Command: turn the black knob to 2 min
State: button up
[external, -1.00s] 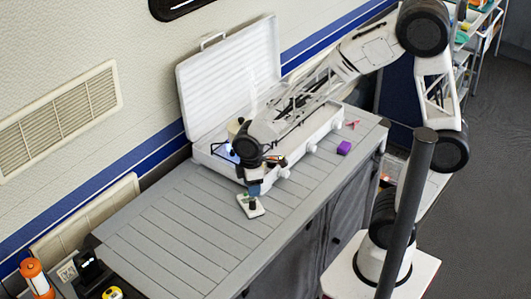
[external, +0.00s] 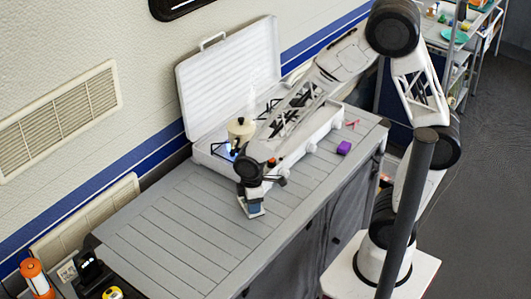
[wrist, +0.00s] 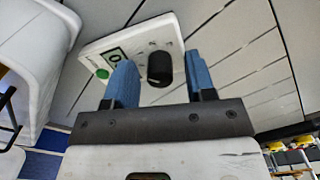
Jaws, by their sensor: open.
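The black knob (wrist: 159,68) sits on a small white timer panel (wrist: 134,34) with a green button (wrist: 102,73) and a dark-framed display (wrist: 116,55). Small marks around the knob are too small to read. In the wrist view my gripper (wrist: 160,75) is open, with one blue finger on each side of the knob. I cannot tell whether the fingers touch it. In the external view my gripper (external: 253,207) points down over the white panel (external: 252,213) on the grey worktop and hides the knob.
An open white camp stove case (external: 230,75) stands behind the panel, with a cream pot (external: 240,128) in it. A purple block (external: 344,147) lies to the right on the slatted worktop (external: 170,240). The worktop's left part is clear.

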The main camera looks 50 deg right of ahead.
jog(key=c, duration=0.9)
jog(key=shift+m, duration=0.4)
jog(key=m, duration=0.4)
jog(key=shift+m, duration=1.9)
jog(key=o, duration=0.9)
